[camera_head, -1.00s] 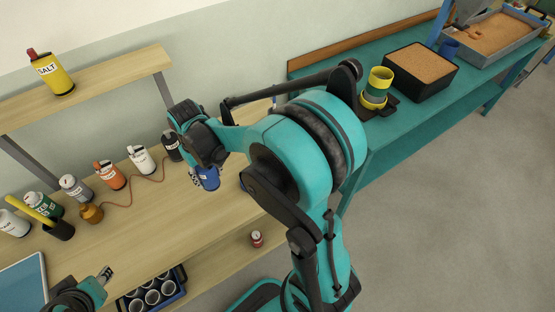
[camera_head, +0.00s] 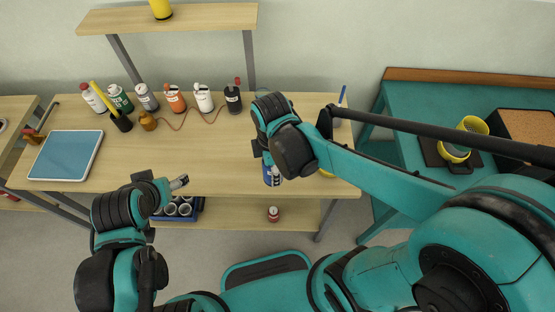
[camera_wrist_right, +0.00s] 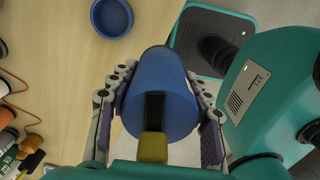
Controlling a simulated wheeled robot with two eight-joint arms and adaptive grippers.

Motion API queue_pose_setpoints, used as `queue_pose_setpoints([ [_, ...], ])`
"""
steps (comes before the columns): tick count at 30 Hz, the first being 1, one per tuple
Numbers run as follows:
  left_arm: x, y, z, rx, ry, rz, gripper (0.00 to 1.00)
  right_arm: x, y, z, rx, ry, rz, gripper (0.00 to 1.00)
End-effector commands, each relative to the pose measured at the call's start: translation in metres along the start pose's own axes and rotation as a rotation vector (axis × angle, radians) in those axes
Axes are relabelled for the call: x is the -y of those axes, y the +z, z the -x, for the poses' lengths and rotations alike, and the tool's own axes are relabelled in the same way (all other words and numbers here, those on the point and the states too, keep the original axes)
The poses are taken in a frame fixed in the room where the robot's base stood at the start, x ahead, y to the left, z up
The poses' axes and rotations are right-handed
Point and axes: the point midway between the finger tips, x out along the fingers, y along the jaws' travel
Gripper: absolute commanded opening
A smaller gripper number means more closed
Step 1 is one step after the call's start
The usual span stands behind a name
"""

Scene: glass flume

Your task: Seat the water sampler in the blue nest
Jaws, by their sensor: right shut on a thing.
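The water sampler, a blue cylinder (camera_head: 272,175) with a dark and white marking, is in my right gripper (camera_head: 268,158), near the front right of the wooden bench. In the right wrist view the blue cylinder (camera_wrist_right: 160,95) sits between both fingers (camera_wrist_right: 158,110), with a black strip and yellow block (camera_wrist_right: 152,147) at its near side. A round blue nest (camera_wrist_right: 112,17) lies on the wood at the top of that view, apart from the cylinder; I cannot make it out in the head view. My left gripper (camera_head: 180,183) is in front of the bench, away from these; its opening is unclear.
Several bottles (camera_head: 173,99) and a pen cup (camera_head: 122,122) line the back of the bench (camera_head: 200,150). A blue tray (camera_head: 66,155) lies at left. A teal table (camera_head: 410,105) at right holds a yellow cylinder (camera_head: 473,125). A red can (camera_head: 273,214) stands below.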

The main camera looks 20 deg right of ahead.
Motion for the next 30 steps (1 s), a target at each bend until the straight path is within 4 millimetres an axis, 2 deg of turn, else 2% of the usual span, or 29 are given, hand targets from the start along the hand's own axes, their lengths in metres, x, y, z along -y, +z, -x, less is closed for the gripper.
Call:
queue_pose_setpoints([
  [1, 0.000, 0.005, -0.007, 0.000, 0.000, 0.000, 0.70, -0.011, 0.004, -0.011, 0.000, 0.000, -0.006, 0.15],
  [6, 0.000, 0.014, -0.020, 0.000, 0.000, 0.000, 0.70, -0.051, 0.018, -0.037, 0.000, 0.000, -0.008, 0.15],
  [13, 0.000, 0.021, -0.030, 0.000, 0.000, 0.000, 0.70, -0.089, 0.032, -0.060, 0.000, 0.000, -0.007, 0.15],
  [19, 0.000, 0.023, -0.033, 0.000, 0.000, 0.000, 0.70, -0.097, 0.034, -0.068, 0.000, 0.000, -0.005, 0.15],
  [26, 0.000, 0.033, -0.045, 0.000, 0.000, 0.000, 0.70, -0.097, 0.034, -0.102, 0.000, 0.000, -0.006, 0.15],
  [30, 0.000, 0.032, -0.045, 0.000, 0.000, 0.000, 0.70, -0.096, 0.034, -0.103, 0.000, 0.000, -0.006, 0.15],
])
